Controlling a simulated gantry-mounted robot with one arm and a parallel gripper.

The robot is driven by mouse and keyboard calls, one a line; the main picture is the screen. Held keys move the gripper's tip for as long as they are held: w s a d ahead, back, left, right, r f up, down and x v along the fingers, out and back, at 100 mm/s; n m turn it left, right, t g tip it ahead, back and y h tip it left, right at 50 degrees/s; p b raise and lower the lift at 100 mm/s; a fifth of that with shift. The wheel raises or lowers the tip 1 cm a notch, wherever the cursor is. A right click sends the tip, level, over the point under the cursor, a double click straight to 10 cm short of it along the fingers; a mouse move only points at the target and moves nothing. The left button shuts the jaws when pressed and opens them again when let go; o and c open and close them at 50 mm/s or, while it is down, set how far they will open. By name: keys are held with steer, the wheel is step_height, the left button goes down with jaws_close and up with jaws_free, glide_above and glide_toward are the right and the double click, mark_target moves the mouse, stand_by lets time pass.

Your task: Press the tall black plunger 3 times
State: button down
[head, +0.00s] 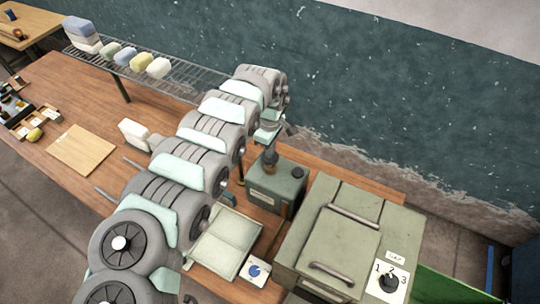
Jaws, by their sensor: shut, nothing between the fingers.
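A dark green box (262,199) with a small pale label stands on the wooden table, right of my arm. On its top, a dark upright piece (270,163) rises near the back; it looks like the tall plunger, but its colour and outline are hard to make out. A short black knob (297,172) sits on the same top, to the right. My gripper (271,149) points down just above the dark upright piece and is shut with nothing in it. Its fingertips are small and partly hidden, so I cannot tell whether they touch that piece.
A large grey-green cabinet (334,240) with two handles and a numbered dial (388,282) stands at right. A pale tray (226,240) and a blue-knobbed plate (254,270) lie in front of the box. A wire rack (182,78) holds several blocks. A wooden board (82,150) lies left.

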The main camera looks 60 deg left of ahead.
steer(key=shift+f, duration=1.15)
step_height(320, 180, up, 4)
steer(key=p, duration=0.3)
steer(key=shift+f+b, duration=0.95)
steer(key=shift+f, duration=1.1)
steer(key=shift+r+p, duration=0.95)
steer(key=shift+r, duration=1.1)
steer(key=shift+f, duration=0.1)
